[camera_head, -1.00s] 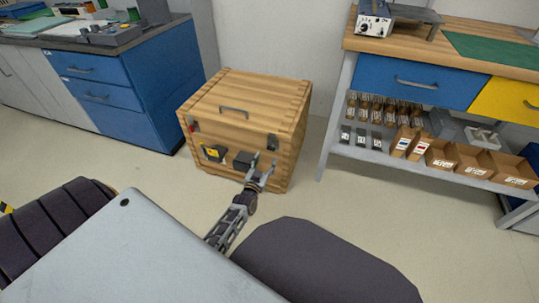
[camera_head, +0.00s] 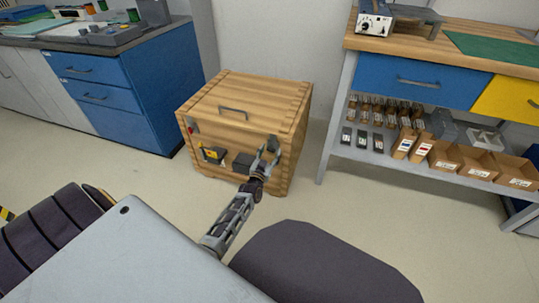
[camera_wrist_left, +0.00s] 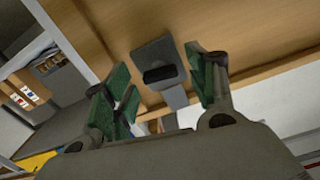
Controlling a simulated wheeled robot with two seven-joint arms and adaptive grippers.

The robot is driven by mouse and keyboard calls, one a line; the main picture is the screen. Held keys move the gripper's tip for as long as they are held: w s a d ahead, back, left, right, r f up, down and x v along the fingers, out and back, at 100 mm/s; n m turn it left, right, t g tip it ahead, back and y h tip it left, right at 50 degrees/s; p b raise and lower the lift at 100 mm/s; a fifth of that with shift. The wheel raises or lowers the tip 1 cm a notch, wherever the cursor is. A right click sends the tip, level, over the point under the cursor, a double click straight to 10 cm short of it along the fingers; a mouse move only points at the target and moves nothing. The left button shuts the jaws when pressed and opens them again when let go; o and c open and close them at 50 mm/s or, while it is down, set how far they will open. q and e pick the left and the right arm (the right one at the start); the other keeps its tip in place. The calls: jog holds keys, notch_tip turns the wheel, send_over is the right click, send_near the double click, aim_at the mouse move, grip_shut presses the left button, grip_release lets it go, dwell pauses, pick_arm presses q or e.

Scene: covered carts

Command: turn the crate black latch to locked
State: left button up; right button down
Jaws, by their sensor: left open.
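The wooden crate (camera_head: 225,100) stands on the floor with a dark handle on its lid. The black latch is at the upper right of its front, mostly hidden by my gripper in the head view. In the left wrist view the latch (camera_wrist_left: 158,73) is a grey plate with a black bar across it. My left gripper (camera_head: 268,149) is open in front of it. Its green-padded fingers (camera_wrist_left: 162,72) appear on either side of the latch; contact cannot be told. A red latch (camera_head: 191,128) is at the front's upper left. My right gripper is not in view.
A yellow-marked black fitting (camera_head: 213,154) and a dark fitting (camera_head: 243,160) project from the lower crate front. A blue drawer cabinet (camera_head: 130,100) stands left. A wooden workbench (camera_head: 460,37) with a shelf of boxes stands right. Floor around the crate is clear.

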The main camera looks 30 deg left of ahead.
pick_arm(q)
jog(key=c, duration=1)
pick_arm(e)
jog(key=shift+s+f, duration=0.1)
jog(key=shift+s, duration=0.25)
